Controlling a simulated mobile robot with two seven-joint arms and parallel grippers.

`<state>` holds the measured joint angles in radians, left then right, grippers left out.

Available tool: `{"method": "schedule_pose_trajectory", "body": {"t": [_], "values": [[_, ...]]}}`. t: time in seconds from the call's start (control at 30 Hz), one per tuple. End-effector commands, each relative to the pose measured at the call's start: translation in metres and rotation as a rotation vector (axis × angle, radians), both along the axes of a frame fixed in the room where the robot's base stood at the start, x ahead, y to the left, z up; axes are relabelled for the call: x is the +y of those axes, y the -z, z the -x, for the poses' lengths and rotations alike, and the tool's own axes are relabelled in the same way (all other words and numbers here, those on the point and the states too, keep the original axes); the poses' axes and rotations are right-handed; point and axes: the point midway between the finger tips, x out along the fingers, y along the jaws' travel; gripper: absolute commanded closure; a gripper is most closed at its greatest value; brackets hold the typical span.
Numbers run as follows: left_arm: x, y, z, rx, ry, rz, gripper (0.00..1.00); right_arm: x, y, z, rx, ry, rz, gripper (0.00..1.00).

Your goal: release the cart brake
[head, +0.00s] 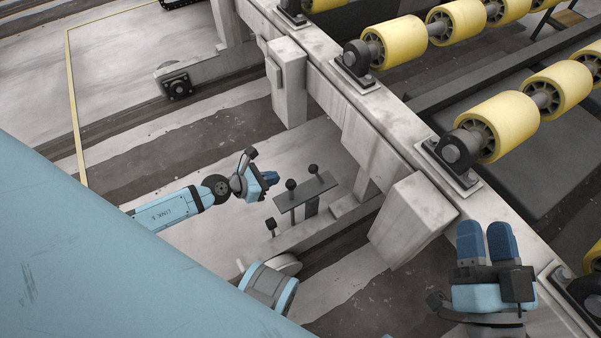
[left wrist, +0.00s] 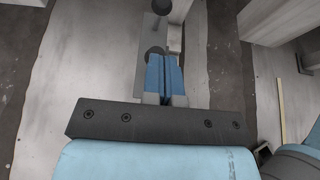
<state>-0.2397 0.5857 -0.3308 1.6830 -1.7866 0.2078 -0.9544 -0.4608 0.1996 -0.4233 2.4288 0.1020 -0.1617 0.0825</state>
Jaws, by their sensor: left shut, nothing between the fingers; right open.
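A grey plate (head: 304,192) on the low side of the cart frame (head: 370,130) carries levers with black ball knobs. One knob (head: 291,184) stands at its near left, another (head: 313,169) at its far side, and a smaller dark knob (head: 271,223) sits lower. I cannot tell which is the brake. My left gripper (head: 271,178) is shut and empty, just left of the near knob. In the left wrist view its blue fingertips (left wrist: 165,62) are close to a dark knob (left wrist: 155,53); contact is unclear. My right gripper (head: 486,240) is open and empty above the frame's near end.
Yellow rollers (head: 505,125) on dark brackets line the frame at the right. A white block (head: 412,220) projects from the frame between the levers and my right gripper. A dark wheel (head: 177,86) is at upper left.

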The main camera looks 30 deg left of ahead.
Motion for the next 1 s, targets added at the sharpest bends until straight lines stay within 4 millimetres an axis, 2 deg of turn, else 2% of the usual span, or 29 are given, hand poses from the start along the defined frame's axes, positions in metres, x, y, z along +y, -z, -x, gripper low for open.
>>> {"method": "schedule_pose_trajectory", "body": {"t": [0.27,0.7,1.0], "values": [[-0.005,0.006,-0.01,-0.001,-0.003,0.004,1.0,0.0,0.005,-0.001,0.009,-0.002,0.004,0.57],[-0.039,0.038,-0.068,-0.001,-0.003,0.005,1.0,0.003,0.036,-0.003,0.095,-0.028,0.049,0.57],[-0.046,0.042,-0.078,0.001,-0.001,0.003,1.0,0.004,0.041,-0.004,0.118,-0.036,0.06,0.57]]}}
